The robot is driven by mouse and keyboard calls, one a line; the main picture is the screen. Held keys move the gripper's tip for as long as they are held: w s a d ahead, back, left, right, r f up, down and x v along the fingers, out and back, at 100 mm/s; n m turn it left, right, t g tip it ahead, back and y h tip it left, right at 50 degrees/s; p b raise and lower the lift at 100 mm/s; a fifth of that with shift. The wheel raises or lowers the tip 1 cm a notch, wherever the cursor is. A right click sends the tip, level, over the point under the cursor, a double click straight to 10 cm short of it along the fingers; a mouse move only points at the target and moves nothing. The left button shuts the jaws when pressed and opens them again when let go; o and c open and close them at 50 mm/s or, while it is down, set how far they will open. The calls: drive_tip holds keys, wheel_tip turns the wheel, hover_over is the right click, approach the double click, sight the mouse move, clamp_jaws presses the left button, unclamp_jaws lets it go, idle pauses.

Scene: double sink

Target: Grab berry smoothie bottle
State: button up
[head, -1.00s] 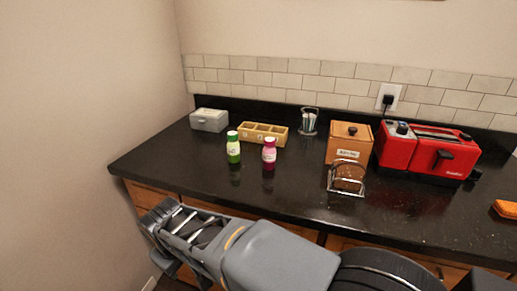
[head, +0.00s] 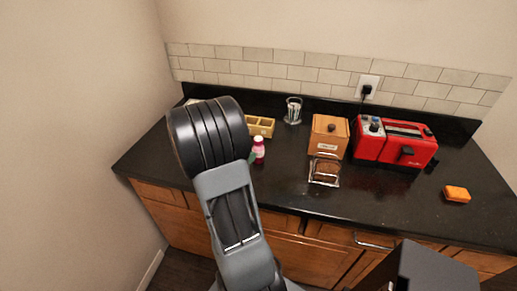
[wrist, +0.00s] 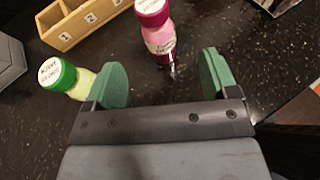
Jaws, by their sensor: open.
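In the head view my arm hides most of the gripper. A green-capped bottle (wrist: 62,76) is close beside the left finger, partly behind it; my arm hides it in the head view.
A wooden compartment box (head: 262,127) is behind the bottles.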

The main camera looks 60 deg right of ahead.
sight(255, 147)
drive_tip(key=shift+w+p+x, duration=0.2)
drive_tip(key=shift+p+x, duration=0.65)
drive_tip(key=shift+x, duration=4)
drive_tip(key=c, duration=1.1)
